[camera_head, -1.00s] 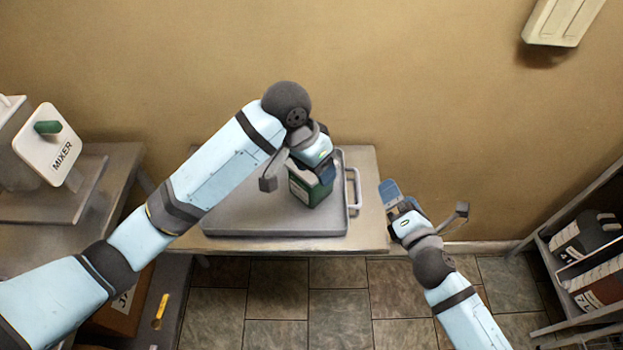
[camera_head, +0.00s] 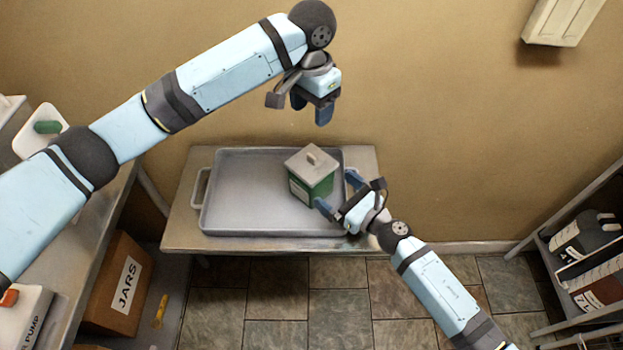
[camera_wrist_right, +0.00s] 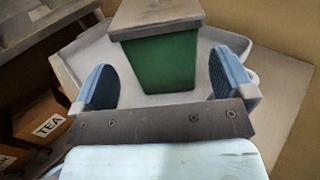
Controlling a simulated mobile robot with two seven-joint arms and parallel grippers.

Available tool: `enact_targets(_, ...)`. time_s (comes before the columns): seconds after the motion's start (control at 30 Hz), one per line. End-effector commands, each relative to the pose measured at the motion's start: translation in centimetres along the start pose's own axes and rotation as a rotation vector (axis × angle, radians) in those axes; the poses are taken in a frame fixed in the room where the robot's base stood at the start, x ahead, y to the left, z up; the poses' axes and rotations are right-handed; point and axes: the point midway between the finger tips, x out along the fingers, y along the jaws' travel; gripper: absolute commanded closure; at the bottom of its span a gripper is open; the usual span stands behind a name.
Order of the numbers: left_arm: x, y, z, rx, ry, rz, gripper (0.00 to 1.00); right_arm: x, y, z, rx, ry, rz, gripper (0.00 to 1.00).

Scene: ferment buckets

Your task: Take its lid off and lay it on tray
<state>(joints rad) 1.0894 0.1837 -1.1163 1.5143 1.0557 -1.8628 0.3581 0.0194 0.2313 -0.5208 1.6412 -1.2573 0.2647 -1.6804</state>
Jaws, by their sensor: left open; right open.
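A green bucket (camera_head: 313,186) with a white label stands upright on the right part of the grey tray (camera_head: 243,228). My left gripper (camera_head: 310,112) is open and empty, raised above and behind the bucket.
The tray lies on a small table (camera_head: 180,225) against the wall. The tray's left part is clear.

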Motion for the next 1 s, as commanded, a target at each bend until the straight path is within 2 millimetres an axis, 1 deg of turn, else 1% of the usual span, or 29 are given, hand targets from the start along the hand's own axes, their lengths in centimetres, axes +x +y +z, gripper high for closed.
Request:
enact_targets(0.03, 0.0, 0.0, 0.0, 0.0, 0.0, 0.0, 0.43, 1.1, 0.0, 0.1, 0.0, -0.002, 0.001, 0.0)
enact_targets(0.2, 0.0, 0.0, 0.0, 0.0, 0.001, 0.0, 0.43, 4.2, 0.0, 0.1, 0.002, -0.001, -0.001, 0.0)
enact_targets(0.4, 0.0, 0.0, 0.0, 0.0, 0.001, 0.0, 0.43, 6.3, 0.0, 0.0, 0.002, 0.0, -0.001, 0.0)
enact_targets(0.57, 0.0, 0.0, 0.0, 0.0, 0.001, 0.0, 0.43, 6.9, 0.0, -0.1, 0.002, 0.001, -0.001, 0.0)
enact_targets(0.8, 0.0, 0.0, 0.0, 0.001, 0.001, 0.0, 0.43, 6.9, 0.0, 0.0, 0.003, 0.001, -0.001, 0.0)
enact_targets(0.97, 0.0, 0.0, 0.0, 0.001, 0.001, 0.0, 0.43, 6.9, 0.0, 0.0, 0.003, 0.001, -0.001, 0.37)
enact_targets(1.0, 0.0, 0.0, 0.0, 0.001, 0.001, 0.0, 0.43, 6.9, 0.0, 0.0, 0.003, 0.001, -0.001, 0.46)
